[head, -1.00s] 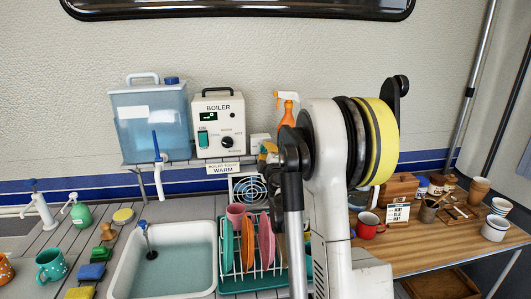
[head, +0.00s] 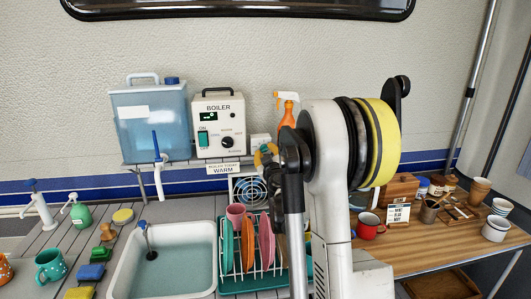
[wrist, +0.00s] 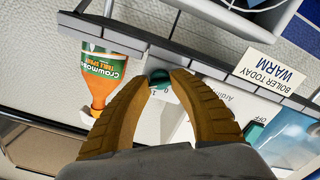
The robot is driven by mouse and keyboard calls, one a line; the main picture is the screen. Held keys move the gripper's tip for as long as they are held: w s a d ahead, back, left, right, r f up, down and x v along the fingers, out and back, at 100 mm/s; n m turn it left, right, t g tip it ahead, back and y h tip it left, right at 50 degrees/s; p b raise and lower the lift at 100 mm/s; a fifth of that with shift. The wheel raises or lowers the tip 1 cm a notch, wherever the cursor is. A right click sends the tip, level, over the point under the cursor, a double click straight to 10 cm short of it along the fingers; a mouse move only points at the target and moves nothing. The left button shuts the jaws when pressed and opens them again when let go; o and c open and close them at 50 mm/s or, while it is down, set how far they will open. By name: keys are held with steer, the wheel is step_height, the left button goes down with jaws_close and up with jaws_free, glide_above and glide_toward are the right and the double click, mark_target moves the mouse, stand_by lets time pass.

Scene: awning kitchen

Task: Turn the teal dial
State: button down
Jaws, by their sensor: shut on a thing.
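The teal dial (wrist: 160,77) shows only in part in the wrist view, between the tips of my two tan fingers. My gripper (wrist: 161,74) is shut on it, with a fingertip at either side. In the head view my gripper (head: 266,155) is at the small white box (head: 261,139) just right of the boiler (head: 218,125). The dial cannot be made out in the head view. My fingers hide much of it in the wrist view, so its pointer and setting cannot be read.
An orange spray bottle (head: 287,108) stands just right of the small box; it also shows in the wrist view (wrist: 101,77). A card reading "BOILER TODAY WARM" (head: 224,169) is on the shelf front. A dish rack (head: 252,278) stands below.

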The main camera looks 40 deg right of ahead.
stand_by(0.3)
steer(key=c, duration=1.1)
jaws_free()
steer(key=v, duration=1.2)
